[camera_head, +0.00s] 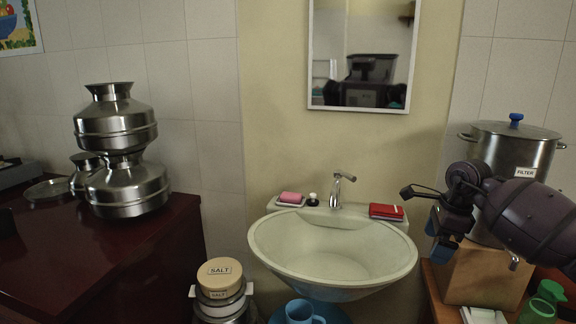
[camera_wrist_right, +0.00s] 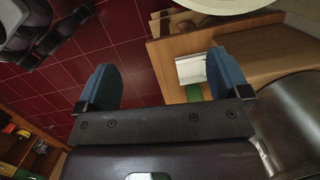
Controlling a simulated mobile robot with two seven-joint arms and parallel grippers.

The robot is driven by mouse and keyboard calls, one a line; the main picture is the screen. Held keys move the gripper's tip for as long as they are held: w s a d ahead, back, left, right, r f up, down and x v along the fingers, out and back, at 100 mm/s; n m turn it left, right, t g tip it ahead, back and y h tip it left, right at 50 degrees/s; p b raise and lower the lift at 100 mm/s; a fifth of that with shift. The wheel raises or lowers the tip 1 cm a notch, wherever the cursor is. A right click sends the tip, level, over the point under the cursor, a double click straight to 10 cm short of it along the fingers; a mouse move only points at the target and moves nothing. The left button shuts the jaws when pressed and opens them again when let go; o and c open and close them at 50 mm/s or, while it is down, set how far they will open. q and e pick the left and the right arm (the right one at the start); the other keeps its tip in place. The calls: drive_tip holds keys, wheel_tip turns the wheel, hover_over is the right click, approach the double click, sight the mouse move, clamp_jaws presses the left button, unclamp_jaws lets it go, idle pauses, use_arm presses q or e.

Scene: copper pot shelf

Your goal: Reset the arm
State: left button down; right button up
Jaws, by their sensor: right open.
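My right arm comes in from the right in the head view. Its gripper (camera_head: 440,236) hangs in the air beside the right rim of the sink, in front of the steel filter pot (camera_head: 513,150). In the right wrist view the gripper (camera_wrist_right: 160,76) has its two blue fingers wide apart, with nothing between them. The red tiled floor shows below and between the fingers. My left gripper is in neither view.
The washbasin (camera_head: 330,255) stands in the middle. A wooden box (camera_head: 487,278) is under the filter pot, with a green bottle (camera_head: 540,305) nearby. Steel pots (camera_head: 128,187) stand on the dark counter (camera_head: 75,255) at left. A salt container (camera_head: 220,272) and blue mug (camera_head: 300,312) are low in front.

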drive_tip(key=w+a+r+m+t+y, duration=0.1)
drive_tip(key=a+r+m+t+y, duration=0.45)
drive_tip(key=a+y, duration=0.3)
drive_tip(key=a+r+m+t+y, duration=0.4)
drive_tip(key=a+r+m+y, duration=0.25)
drive_tip(key=a, duration=0.35)
drive_tip(key=s+d+f+m+t+h, duration=0.2)
drive_tip(key=s+d+f+m+h, duration=0.15)
drive_tip(key=f+m, duration=0.55)
drive_tip(key=s+d+f+m+t+h, duration=0.2)
drive_tip(key=s+f+m+h, duration=0.3)
drive_tip(key=m, duration=0.5)
drive_tip(key=s+d+f+m+t+h, duration=0.25)
drive_tip(key=f+m+h, duration=0.25)
drive_tip(key=f+m, duration=0.45)
drive_tip(key=s+d+f+m+g+h, duration=0.1)
drive_tip(key=s+f+m+g, duration=0.1)
drive_tip(key=s+f, duration=0.4)
drive_tip(key=s+d+f+m+g+h, duration=0.1)
drive_tip(key=s+d+f+m+g, duration=0.1)
drive_tip(key=s+f, duration=0.4)
drive_tip(key=s+d+f+m+g+h+p, duration=0.1)
drive_tip(key=s+f+m, duration=0.3)
drive_tip(key=s, duration=1)
drive_tip(key=shift+d+f+g, duration=0.2)
drive_tip(key=shift+f+g, duration=0.3)
drive_tip(key=shift+f, duration=0.4)
